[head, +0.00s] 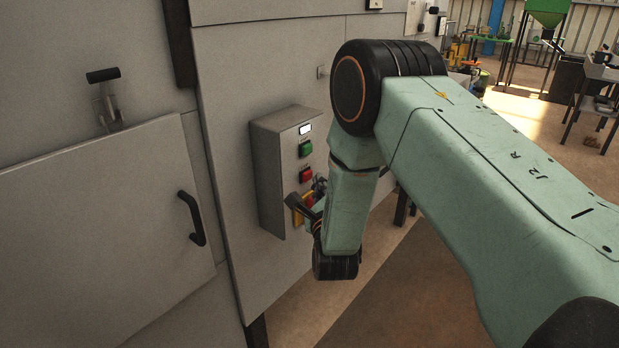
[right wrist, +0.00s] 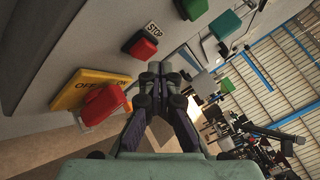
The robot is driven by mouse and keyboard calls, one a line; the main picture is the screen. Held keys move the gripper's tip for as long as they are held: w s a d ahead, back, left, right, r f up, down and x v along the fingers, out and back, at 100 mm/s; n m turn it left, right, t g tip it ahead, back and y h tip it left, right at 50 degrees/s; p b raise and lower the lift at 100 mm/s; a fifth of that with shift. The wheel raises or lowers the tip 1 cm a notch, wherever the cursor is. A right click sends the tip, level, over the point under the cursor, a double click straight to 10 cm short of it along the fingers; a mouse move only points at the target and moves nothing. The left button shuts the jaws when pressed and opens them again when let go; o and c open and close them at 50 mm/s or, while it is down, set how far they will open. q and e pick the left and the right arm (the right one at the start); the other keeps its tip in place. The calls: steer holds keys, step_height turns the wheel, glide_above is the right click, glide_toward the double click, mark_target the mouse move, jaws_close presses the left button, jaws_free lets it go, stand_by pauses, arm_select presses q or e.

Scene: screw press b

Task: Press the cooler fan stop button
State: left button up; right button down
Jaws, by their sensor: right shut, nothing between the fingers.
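The grey control box (head: 268,172) is mounted on the machine's wall. Its front face carries a white lamp (head: 306,129), a green button (head: 306,149) and below it a red stop button (head: 306,174). In the right wrist view the red button (right wrist: 141,46) sits beside a STOP label (right wrist: 153,30), and the green button (right wrist: 191,9) is farther up. My right gripper (right wrist: 162,72) is shut and empty, close to the red button with its tips apparently apart from it. In the head view it is partly hidden by my arm, low by the box. My left gripper does not show.
A yellow plate (right wrist: 66,99) with a red knob (right wrist: 103,104) is on the box below the red button, close to my right gripper. A cabinet door with a black handle (head: 192,218) is at left. Open brown floor (head: 390,310) lies right of the machine.

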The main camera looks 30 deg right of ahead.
steer(key=shift+w+a, duration=0.1)
steer(key=shift+w, duration=0.15)
steer(key=shift+w+a+b, duration=0.2)
steer(key=shift+w+b, duration=0.2)
steer(key=shift+w, duration=0.05)
stand_by(0.8)
steer(key=shift+s, duration=0.1)
steer(key=shift+s+d, duration=0.3)
steer(key=shift+s, duration=0.45)
steer(key=shift+s+d+p, duration=0.25)
steer(key=shift+s+d, duration=0.05)
steer(key=shift+s, duration=0.45)
steer(key=shift+s+d+p, duration=0.3)
steer(key=shift+s+d, duration=0.05)
steer(key=shift+s, duration=0.45)
steer(key=shift+s+d+p, duration=0.25)
steer(key=shift+s+d, duration=0.05)
steer(key=shift+s, duration=0.45)
